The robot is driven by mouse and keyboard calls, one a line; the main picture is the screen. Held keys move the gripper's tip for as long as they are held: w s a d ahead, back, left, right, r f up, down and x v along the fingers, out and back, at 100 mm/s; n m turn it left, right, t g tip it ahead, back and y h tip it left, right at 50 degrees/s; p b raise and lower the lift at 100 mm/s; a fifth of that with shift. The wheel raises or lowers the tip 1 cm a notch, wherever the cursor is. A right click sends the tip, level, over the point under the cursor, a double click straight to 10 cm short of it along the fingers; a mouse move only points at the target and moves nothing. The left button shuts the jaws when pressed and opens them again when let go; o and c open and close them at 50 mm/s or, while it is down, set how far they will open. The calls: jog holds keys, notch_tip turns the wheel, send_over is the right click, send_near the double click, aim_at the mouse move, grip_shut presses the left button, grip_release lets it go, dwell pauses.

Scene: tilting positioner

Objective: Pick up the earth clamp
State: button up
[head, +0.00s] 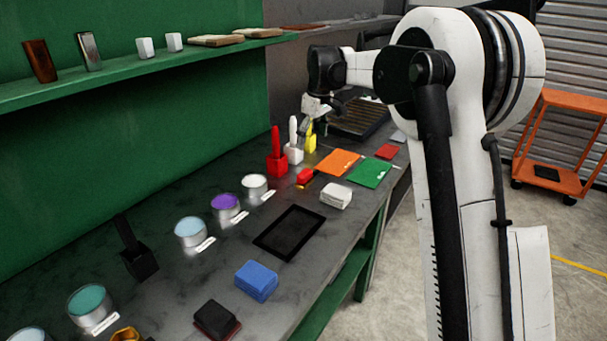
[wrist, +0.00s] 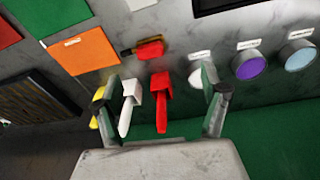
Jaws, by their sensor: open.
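No thing in view is plainly an earth clamp. A small red piece with a dark and yellowish end (head: 305,177) lies on the bench and may be it; it also shows in the wrist view (wrist: 148,50). My gripper (head: 314,117) is open and empty above the far part of the bench; its two fingers (wrist: 160,92) show in the wrist view. Between them in that picture are a red holder with an upright handle (wrist: 162,88) and a white one (wrist: 130,100). A yellow one (wrist: 97,116) is partly hidden by the left finger.
On the bench (head: 262,197) are orange (head: 337,162) and green (head: 369,173) sheets, a white block (head: 336,196), a black tray (head: 290,232) and several round tins. A green wall with a loaded shelf (head: 120,78) borders the left side.

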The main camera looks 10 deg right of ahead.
jog(key=n+p, duration=0.1)
jog(key=p, duration=0.1)
send_near(305, 173)
jog(key=shift+g, duration=0.4)
jog(key=f, duration=0.3)
jog(key=w+f, duration=0.1)
jog(key=f, duration=0.3)
jog(key=w+f, duration=0.1)
jog(key=f, duration=0.3)
jog(key=shift+a+f, duration=0.15)
jog(key=shift+a, duration=0.25)
jog(key=c, duration=1.8)
